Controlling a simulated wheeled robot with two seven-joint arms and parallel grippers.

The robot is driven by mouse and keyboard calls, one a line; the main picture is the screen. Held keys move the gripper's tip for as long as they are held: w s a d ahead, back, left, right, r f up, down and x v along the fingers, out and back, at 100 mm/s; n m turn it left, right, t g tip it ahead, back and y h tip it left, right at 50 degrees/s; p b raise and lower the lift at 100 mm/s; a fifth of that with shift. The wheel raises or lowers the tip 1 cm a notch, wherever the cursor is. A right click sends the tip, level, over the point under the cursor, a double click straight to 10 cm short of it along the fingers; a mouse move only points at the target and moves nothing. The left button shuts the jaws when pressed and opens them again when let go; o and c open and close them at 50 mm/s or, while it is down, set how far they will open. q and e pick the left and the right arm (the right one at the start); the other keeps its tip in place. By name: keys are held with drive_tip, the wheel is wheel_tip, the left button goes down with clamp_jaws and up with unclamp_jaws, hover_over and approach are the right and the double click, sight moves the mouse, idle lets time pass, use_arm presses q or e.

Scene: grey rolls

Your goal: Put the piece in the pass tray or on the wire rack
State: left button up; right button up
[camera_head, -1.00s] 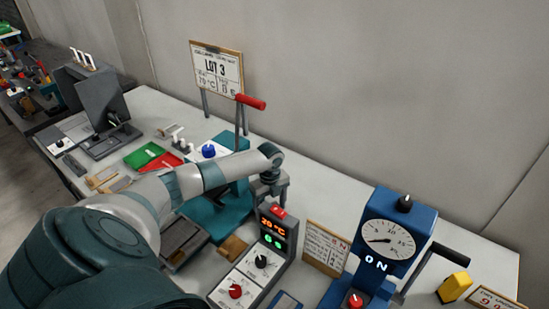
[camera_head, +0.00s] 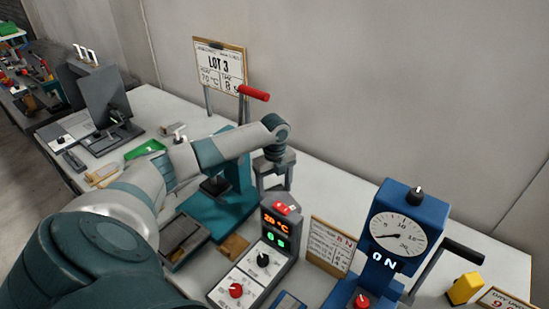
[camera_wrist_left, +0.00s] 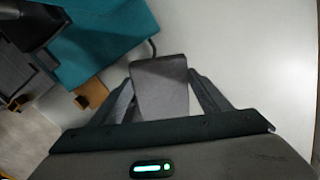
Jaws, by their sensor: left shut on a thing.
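My left gripper (camera_head: 274,178) reaches over the bench from the left, beside the teal press. In the left wrist view its fingers (camera_wrist_left: 165,97) are shut on a flat dark grey piece (camera_wrist_left: 160,84) with rounded corners. The piece is hard to make out in the head view. A green tray (camera_head: 146,148) shows at the back left, partly behind my arm. I cannot tell whether it is the pass tray, and no wire rack is clear to see. My right gripper is out of view.
The teal press (camera_head: 222,205) with a red-tipped lever stands close beside the gripper. A control box (camera_head: 260,262) is in front, and a blue gauge machine (camera_head: 392,235) stands to the right. A LOT 3 sign (camera_head: 220,67) stands at the back. White bench is clear behind the gripper.

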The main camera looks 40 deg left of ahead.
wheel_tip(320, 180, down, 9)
drive_tip(key=b, duration=0.8)
use_arm(q)
drive_tip(key=w+a+b, duration=0.2)
drive_tip(key=w, duration=1.7)
drive_tip(key=shift+b, duration=0.4)
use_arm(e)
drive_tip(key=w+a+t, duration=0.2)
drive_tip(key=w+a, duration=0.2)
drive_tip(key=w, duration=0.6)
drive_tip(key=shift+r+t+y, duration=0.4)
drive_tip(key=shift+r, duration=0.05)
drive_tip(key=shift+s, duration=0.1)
